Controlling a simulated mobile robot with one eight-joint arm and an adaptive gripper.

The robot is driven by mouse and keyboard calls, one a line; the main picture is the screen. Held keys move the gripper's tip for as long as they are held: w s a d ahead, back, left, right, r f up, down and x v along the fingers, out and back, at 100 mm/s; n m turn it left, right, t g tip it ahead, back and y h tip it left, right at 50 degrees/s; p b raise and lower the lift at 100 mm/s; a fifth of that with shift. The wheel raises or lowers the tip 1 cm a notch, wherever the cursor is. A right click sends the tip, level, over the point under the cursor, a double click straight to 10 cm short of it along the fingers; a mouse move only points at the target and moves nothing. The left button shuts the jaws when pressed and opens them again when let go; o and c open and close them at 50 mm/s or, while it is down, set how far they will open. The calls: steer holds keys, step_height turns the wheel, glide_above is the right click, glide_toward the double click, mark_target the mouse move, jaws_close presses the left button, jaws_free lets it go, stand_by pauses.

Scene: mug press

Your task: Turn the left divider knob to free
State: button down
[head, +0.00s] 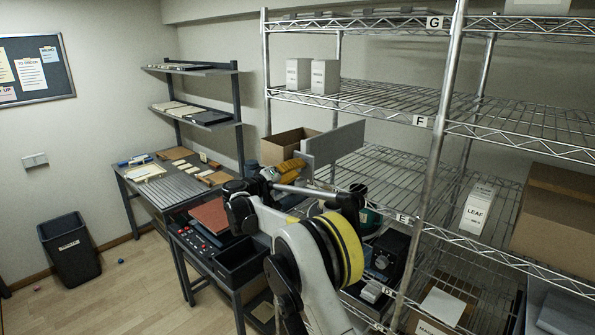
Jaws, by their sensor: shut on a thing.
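A grey divider panel (338,143) stands upright at the left end of the wire shelf labelled E, with a narrow grey upright plate (309,159) at its left side. My gripper (296,166) is at the left side of this plate, close against it. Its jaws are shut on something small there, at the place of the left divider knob. The knob itself is not clearly visible, being hidden or too small to make out, so its turn position cannot be told. My arm reaches up from the bottom middle and covers part of the shelf and bench.
An open cardboard box (287,146) stands just behind my gripper. A metal shelf post (441,125) rises to the right. A workbench (165,190) with small parts is at left, and a black bin (70,250) stands on the floor. The floor at lower left is mostly clear.

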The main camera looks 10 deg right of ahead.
steer(key=n+b, duration=0.2)
steer(key=n, duration=0.4)
steer(key=n+b, duration=0.1)
steer(key=n, duration=0.5)
steer(key=shift+n, duration=0.3)
stand_by(0.4)
steer(key=c, duration=1.1)
jaws_free()
steer(key=shift+a, duration=0.1)
steer(key=v, duration=1.2)
